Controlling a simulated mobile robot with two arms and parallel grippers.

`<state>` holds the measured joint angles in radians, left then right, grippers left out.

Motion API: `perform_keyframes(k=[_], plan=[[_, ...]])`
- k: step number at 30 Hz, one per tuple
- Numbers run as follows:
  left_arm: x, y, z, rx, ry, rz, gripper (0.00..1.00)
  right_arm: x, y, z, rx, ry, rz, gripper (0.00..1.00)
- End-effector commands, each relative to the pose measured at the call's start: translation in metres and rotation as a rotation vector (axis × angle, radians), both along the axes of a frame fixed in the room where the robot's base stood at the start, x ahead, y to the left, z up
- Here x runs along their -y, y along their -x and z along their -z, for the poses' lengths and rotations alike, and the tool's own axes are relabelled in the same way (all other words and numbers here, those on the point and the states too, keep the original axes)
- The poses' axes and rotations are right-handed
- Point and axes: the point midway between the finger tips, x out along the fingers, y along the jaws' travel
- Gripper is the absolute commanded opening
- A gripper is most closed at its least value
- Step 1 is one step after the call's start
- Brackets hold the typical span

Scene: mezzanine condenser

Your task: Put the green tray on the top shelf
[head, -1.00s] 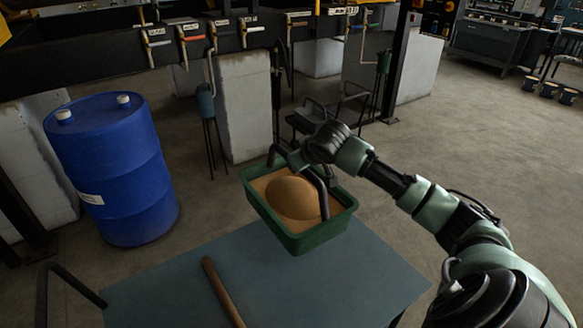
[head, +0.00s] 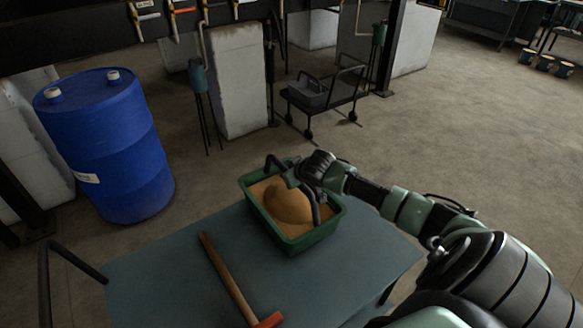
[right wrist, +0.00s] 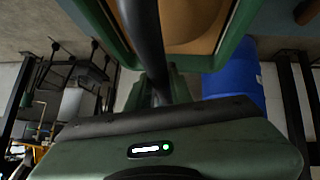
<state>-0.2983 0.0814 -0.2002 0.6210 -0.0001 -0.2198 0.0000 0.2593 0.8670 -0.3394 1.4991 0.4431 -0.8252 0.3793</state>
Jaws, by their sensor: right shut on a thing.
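The green tray (head: 287,240) has a dark arched handle and holds a tan, sand-like mound. It is over the back part of a blue-grey flat top (head: 160,272); I cannot tell whether it touches that top or hangs just above it. My right gripper (head: 302,174) is shut on the tray's handle at its upper side. In the right wrist view the handle (right wrist: 146,45) runs up from the gripper, and the tray's green rim (right wrist: 232,38) shows beside it. My left gripper is not in view.
A hammer (head: 228,277) with a wooden handle and red head lies on the blue-grey top, left of the tray. A dark bent rail (head: 72,262) stands at its left end. A blue drum (head: 108,150) and a black cart (head: 328,95) stand beyond. The top's right part is clear.

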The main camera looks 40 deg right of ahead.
Motion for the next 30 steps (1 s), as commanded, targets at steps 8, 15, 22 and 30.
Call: perform_keyframes(k=[8, 15, 22, 30], plan=[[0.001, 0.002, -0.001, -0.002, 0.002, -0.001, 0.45, 0.001, -0.004, 0.017, 0.016, 0.002, -0.001, 0.00], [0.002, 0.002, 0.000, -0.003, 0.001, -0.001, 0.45, 0.000, 0.001, 0.027, -0.005, -0.001, 0.001, 0.30], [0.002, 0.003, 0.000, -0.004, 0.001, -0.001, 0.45, 0.000, 0.001, 0.026, -0.003, 0.000, 0.001, 0.43], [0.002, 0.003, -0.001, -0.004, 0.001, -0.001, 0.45, -0.001, 0.007, 0.019, -0.002, 0.002, 0.000, 0.43]])
